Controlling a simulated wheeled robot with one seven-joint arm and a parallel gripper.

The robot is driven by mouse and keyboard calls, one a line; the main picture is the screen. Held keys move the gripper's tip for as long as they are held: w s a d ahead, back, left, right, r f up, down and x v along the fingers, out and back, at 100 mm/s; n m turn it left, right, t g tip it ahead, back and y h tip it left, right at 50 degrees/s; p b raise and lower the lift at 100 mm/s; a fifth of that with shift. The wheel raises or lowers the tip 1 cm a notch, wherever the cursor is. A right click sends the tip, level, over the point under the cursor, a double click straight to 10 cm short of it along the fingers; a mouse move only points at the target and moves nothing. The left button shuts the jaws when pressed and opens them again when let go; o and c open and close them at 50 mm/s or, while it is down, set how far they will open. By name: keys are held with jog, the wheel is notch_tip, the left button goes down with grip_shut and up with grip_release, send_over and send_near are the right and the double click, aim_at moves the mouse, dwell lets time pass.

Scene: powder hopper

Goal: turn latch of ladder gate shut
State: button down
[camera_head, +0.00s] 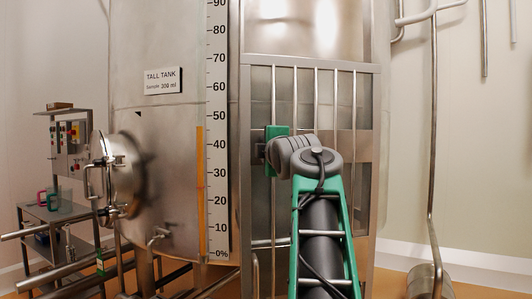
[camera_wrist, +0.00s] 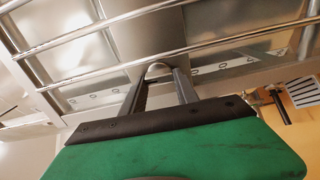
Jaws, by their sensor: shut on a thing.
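The ladder gate (camera_head: 317,68) is a barred metal frame standing upright in front of the tall tank. The latch (camera_wrist: 157,69) shows in the wrist view as a small rounded metal piece on the gate's plate. My gripper (camera_wrist: 158,77) has its two dark fingers on either side of the latch and is shut on it. In the head view my green and grey wrist is at the gate's left side, at mid height. It hides most of the latch there, so I cannot tell how far the latch is turned.
The tall tank (camera_head: 160,120) fills the middle, with a level scale (camera_head: 218,120) left of the gate. A round hatch (camera_head: 122,175) and pipes stick out at left. A control stand (camera_head: 70,150) is behind them. A pipe (camera_head: 432,130) runs down the right wall.

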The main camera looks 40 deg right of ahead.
dwell(0.4)
jog(key=c, duration=0.9)
grip_release()
jog(key=b+v, duration=0.2)
jog(key=v, duration=0.6)
jog(key=shift+w, duration=0.1)
jog(key=shift+f, duration=0.1)
